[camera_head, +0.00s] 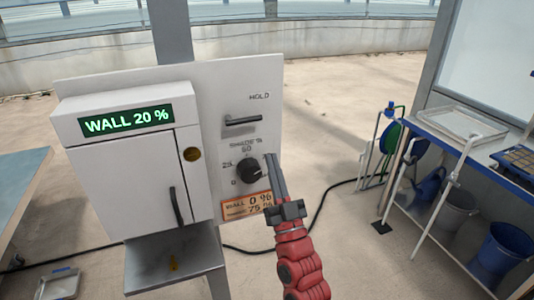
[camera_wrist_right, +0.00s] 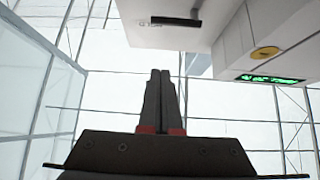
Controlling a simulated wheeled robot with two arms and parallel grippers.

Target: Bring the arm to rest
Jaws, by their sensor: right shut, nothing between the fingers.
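My right gripper (camera_head: 273,178) is shut and empty in the head view. It stands upright in front of the right part of the control panel (camera_head: 215,95), just right of the black knob (camera_head: 251,171); I cannot tell whether they touch. In the right wrist view its two dark fingers (camera_wrist_right: 160,90) are pressed together. My red right arm (camera_head: 299,268) comes up from the bottom. The white box (camera_head: 98,170) on the panel reads "WALL 20 %" on its green display (camera_head: 126,121). My left gripper is not in view.
A black handle (camera_head: 243,121) sits above the knob, and an orange label (camera_head: 247,205) is below it. A grey shelf (camera_head: 172,270) juts out under the box. Open floor lies between.

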